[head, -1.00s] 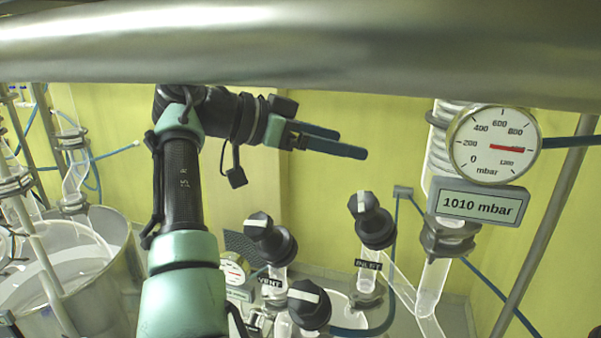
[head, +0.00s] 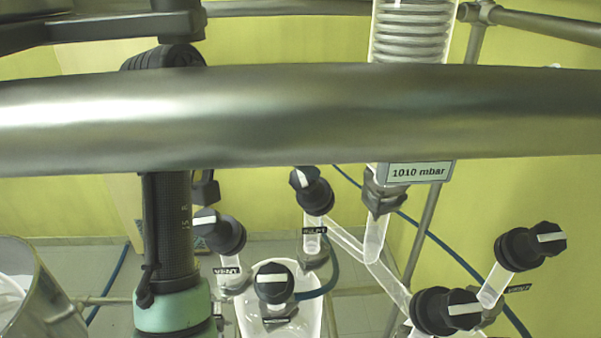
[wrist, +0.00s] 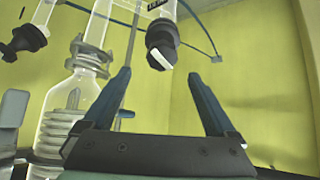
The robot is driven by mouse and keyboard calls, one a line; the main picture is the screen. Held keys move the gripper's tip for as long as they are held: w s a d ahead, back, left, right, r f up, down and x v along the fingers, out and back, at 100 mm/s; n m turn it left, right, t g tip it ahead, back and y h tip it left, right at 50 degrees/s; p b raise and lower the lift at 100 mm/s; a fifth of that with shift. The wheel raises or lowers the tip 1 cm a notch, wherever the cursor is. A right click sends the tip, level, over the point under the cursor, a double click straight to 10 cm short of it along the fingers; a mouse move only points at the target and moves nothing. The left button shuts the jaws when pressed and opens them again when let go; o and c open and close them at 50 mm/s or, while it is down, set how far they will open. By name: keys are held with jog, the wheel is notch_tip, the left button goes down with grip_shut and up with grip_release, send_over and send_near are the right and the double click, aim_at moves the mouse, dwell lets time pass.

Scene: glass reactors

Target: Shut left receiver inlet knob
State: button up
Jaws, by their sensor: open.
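The black inlet knob (head: 312,190) with a white pointer bar is in the middle of the head view, above a small label reading INLET. Its bar looks near upright, slightly tilted. It sits on a glass stem over the left receiver (head: 312,318). My gripper (wrist: 159,73) is open and empty in the wrist view, its two fingers wide apart. A black knob (wrist: 162,42) with a slanted white bar shows just beyond and between the fingertips, not touched. I cannot tell for sure which knob it is. In the head view dark gripper parts show at the top left, cut by the frame.
A thick metal rail (head: 300,118) crosses the head view. The vent knob (head: 220,232) and a front knob (head: 274,283) are near the inlet knob. More knobs (head: 530,246) stand at the right. A pressure display (head: 418,172) reads 1010 mbar. A metal vessel (head: 35,295) stands left.

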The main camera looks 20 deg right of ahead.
aim_at(302, 175)
jog(key=x, duration=0.7)
jog(key=shift+w+f, duration=0.1)
jog(key=shift+f, duration=0.05)
jog(key=c, duration=1.4)
jog(key=shift+m, duration=0.3)
